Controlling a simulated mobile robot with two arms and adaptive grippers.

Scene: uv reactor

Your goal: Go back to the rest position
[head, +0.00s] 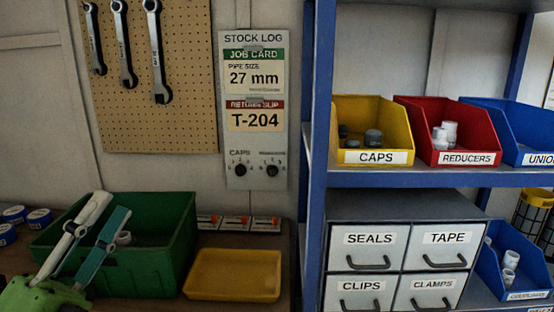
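My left gripper (113,206) comes in from the lower left, with a green body and two long fingers, one whitish and one teal. The fingers stand apart with nothing seen between them, in front of the green bin (168,240) on the bench. A pale ring-shaped fitting (123,238) shows in that bin, just right of the teal finger. My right gripper is not in view.
A yellow tray (235,292) lies right of the green bin. A blue shelf post (318,130) rises beside the bench. The shelf holds a yellow caps bin (345,118), a red reducers bin (480,118) and labelled drawers (400,218). Wrenches (122,40) hang on a pegboard.

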